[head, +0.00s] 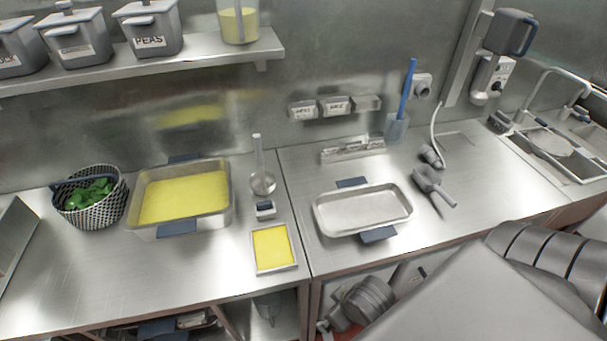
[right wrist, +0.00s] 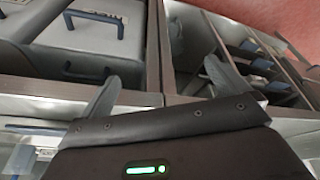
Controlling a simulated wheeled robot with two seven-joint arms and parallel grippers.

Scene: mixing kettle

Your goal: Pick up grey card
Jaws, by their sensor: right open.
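I cannot pick out a grey card with certainty in either view. A slotted metal rack (head: 352,150) stands at the back of the counter in the head view; its contents are too small to tell. Three small holders hang on the wall above it. Two bear white labels, and the right one (head: 367,103) is plain grey. My right gripper (right wrist: 165,88) is open and empty in the right wrist view, with its two fingers spread in front of the counter's lower shelves. My left gripper is in neither view.
A steel tray (head: 362,232) with blue handles sits near the front edge. Left are a yellow-filled pan (head: 136,212), a small yellow tray (head: 272,269) and a basket of greens (head: 92,214). Grey tools (head: 432,186) lie right. A sink (head: 556,160) is far right.

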